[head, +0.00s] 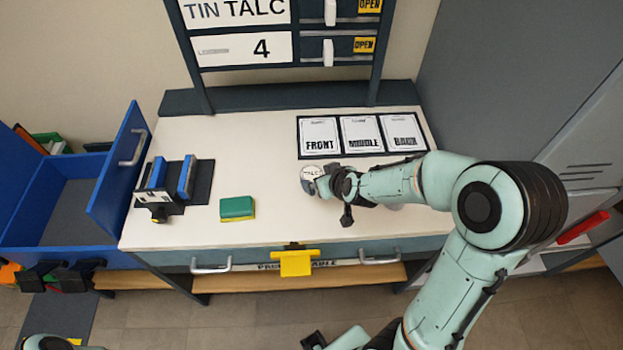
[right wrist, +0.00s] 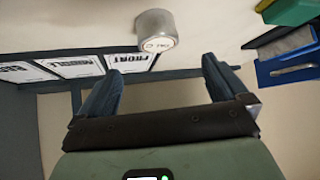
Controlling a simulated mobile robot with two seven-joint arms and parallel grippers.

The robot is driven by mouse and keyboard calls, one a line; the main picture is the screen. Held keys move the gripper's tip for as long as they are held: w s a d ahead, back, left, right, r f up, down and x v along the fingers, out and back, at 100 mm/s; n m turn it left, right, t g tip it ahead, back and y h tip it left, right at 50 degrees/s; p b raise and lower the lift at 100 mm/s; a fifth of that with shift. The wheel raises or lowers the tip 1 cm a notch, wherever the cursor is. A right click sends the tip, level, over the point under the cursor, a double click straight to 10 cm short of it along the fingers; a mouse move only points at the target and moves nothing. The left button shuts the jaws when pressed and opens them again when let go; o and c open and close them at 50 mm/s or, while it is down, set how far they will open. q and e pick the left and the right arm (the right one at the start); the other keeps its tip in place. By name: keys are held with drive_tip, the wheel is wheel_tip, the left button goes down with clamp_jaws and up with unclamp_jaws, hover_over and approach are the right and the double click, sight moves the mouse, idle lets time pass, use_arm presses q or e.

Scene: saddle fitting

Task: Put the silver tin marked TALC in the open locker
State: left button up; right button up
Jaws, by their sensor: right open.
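The silver tin marked TALC (head: 311,174) stands on the white bench top, its lid facing up. My right gripper (head: 325,186) is at its right side in the head view and hides part of it. In the right wrist view the tin (right wrist: 155,30) lies just beyond the tips of the open fingers (right wrist: 163,60), roughly between them, with nothing held. Grey lockers (head: 585,165) stand at the right edge with a red handle (head: 583,228); the locker's inside is hardly visible. My left gripper is out of view.
A green and yellow sponge (head: 237,208) and a dark rack with blue items (head: 187,178) lie left of the tin. FRONT, MIDDLE and BACK cards (head: 362,134) lie behind it. A sign above reads TIN TALC (head: 235,12).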

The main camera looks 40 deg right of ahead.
sight(311, 174)
drive_tip(key=b+x, duration=0.3)
drive_tip(key=x, duration=0.4)
drive_tip(key=shift+d+f+b, duration=0.2)
drive_tip(key=shift+f+b, duration=0.05)
drive_tip(key=shift+b, duration=0.05)
drive_tip(key=shift+w+r+b+x, duration=0.1)
drive_tip(key=shift+b+x, duration=0.1)
drive_tip(key=shift+x, duration=1.25)
drive_tip(key=shift+w+r+b+x, duration=0.1)
drive_tip(key=shift+b+x, duration=0.1)
drive_tip(key=shift+x, duration=1.25)
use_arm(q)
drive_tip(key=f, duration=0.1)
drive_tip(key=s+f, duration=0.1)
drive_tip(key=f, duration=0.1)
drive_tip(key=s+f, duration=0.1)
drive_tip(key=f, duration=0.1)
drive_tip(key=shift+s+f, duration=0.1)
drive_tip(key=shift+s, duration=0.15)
use_arm(e)
drive_tip(key=c, duration=1.2)
